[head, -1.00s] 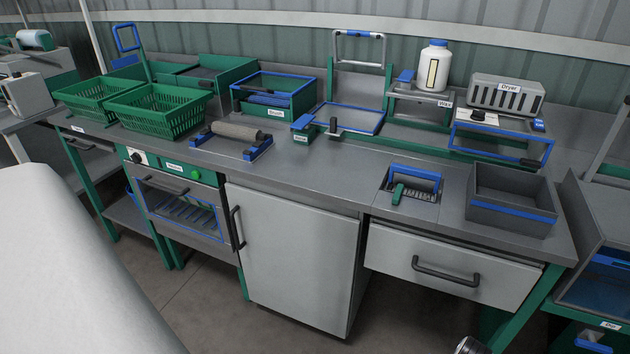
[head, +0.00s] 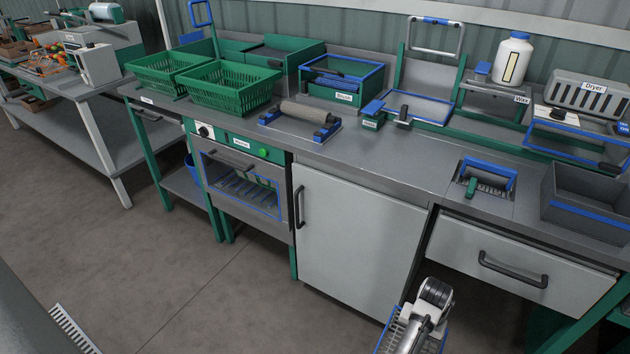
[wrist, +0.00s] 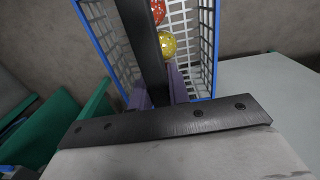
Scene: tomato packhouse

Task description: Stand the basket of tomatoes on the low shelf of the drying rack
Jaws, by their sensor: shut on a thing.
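The basket (head: 392,335) has a blue rim and pale mesh sides. It shows at the bottom edge of the head view, partly cut off and partly behind my gripper (head: 414,330). In the wrist view the basket (wrist: 207,45) fills the upper middle. A red tomato (wrist: 158,10) and a yellow tomato (wrist: 168,44) show inside it. My gripper (wrist: 160,90) is shut on the basket at a dark bar that crosses it, with purple fingers on either side. The basket hangs in front of the bench, clear of the worktop. I cannot make out a drying rack for certain.
The long bench (head: 400,165) carries green crates (head: 235,88), a roller (head: 305,112), a grey bin (head: 590,205) and a dryer box (head: 590,95). A closed drawer (head: 510,262) is at right. Floor (head: 170,270) is free at left. Another table (head: 90,140) stands far left.

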